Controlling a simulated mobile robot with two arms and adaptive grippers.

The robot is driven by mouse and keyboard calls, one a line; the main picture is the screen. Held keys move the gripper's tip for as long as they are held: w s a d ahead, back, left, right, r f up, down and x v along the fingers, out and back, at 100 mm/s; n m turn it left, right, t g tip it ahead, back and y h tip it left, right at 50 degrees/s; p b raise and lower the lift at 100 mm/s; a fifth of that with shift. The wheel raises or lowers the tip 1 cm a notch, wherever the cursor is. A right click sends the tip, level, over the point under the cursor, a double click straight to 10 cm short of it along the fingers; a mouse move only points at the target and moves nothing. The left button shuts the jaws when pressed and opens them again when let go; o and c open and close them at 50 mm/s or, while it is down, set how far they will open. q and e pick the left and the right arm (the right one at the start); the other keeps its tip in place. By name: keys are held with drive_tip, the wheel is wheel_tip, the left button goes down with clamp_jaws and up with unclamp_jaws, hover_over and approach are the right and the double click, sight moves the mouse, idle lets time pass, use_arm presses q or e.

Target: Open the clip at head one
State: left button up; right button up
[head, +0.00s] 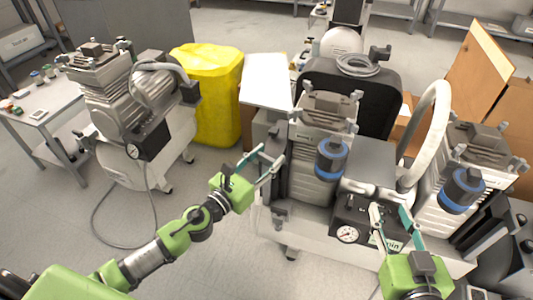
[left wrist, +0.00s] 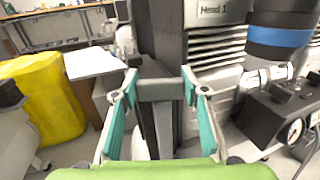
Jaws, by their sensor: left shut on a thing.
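The grey finned compressor head labelled Head 1 (left wrist: 213,45) stands in front of my left gripper; in the head view head one (head: 313,180) is left of the middle cylinder. My left gripper (head: 270,163) reaches its left side. In the left wrist view, my left gripper (left wrist: 160,88) has its teal-padded fingers shut on a grey clip piece (left wrist: 160,92) beside the head. How far the clip is opened cannot be told. My right gripper (head: 391,212) has its fingers apart and empty, over the black gauge box (head: 352,222).
Blue-banded cylinders (head: 331,158) stand on the head fronts. A second compressor head (head: 470,160) is at right, with a thick white hose (head: 437,110) between. A yellow bin (head: 208,95) and another compressor (head: 130,110) stand left.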

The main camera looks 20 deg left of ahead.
use_arm(q)
drive_tip(key=shift+r+n+t+y+p, duration=0.1)
drive_tip(key=shift+n+t+y+p, duration=0.2)
drive_tip(key=shift+n+y+p, duration=0.75)
drive_tip(key=n+y+p, duration=0.1)
drive_tip(key=y, duration=0.2)
drive_tip(key=shift+n+y, duration=0.25)
use_arm(e)
drive_tip(key=s+d+f+g+h, duration=0.1)
drive_tip(key=s+d+f+g, duration=0.2)
drive_tip(key=s+f+g, duration=0.2)
drive_tip(key=s+d+f+g+h, duration=0.2)
drive_tip(key=s+f+g, duration=0.3)
drive_tip(key=s+f, duration=0.4)
drive_tip(key=shift+s+d+f+m, duration=0.25)
drive_tip(key=shift+s+d+m, duration=0.05)
drive_tip(key=shift+s+d, duration=0.1)
use_arm(q)
drive_tip(key=o, duration=1.1)
drive_tip(key=shift+o, duration=0.2)
use_arm(e)
drive_tip(key=shift+w, duration=0.1)
use_arm(q)
drive_tip(key=shift+s, duration=0.1)
